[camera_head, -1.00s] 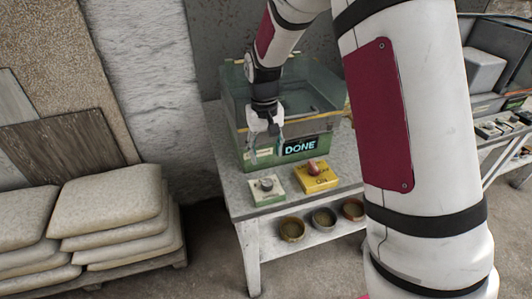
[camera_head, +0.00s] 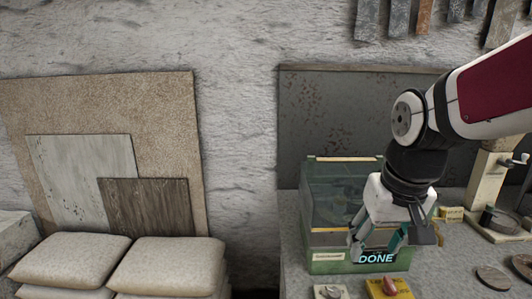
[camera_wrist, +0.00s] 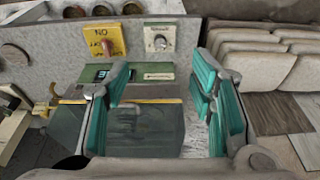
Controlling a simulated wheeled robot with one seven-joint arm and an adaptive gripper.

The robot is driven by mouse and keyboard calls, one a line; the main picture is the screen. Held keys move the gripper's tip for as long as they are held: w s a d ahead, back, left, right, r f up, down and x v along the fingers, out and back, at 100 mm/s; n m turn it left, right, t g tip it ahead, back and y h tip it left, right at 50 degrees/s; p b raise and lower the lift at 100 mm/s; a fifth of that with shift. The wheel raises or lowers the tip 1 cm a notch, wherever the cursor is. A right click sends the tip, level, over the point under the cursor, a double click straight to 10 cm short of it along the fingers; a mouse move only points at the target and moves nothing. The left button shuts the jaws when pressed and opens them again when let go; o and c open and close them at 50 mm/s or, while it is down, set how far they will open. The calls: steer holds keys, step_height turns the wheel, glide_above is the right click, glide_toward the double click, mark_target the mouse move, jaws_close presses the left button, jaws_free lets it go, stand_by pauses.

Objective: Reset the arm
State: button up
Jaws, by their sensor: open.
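My gripper (camera_head: 378,243) hangs from my arm at the right of the head view, in front of the green glass-walled box (camera_head: 325,222) with a lit "DONE" sign. Its fingers are apart and nothing is between them. In the wrist view my gripper (camera_wrist: 165,105) shows teal finger pads spread wide, with the box (camera_wrist: 150,135) behind and below them. A yellow switch block (camera_wrist: 104,40) with a red lever and a pale dial box (camera_wrist: 160,38) sit in front of the box.
Stacked sacks (camera_head: 165,265) stand at the left, also in the wrist view (camera_wrist: 250,60). Boards (camera_head: 75,180) lean on the wall. A hand-cranked machine (camera_head: 490,190) stands right of the box. Bowls (camera_wrist: 60,15) show at the wrist view's upper left.

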steer(key=s+r+t, duration=0.2)
steer(key=s, duration=1.1)
steer(key=shift+s+r, duration=0.15)
steer(key=shift+r, duration=0.25)
steer(key=shift+d, duration=0.1)
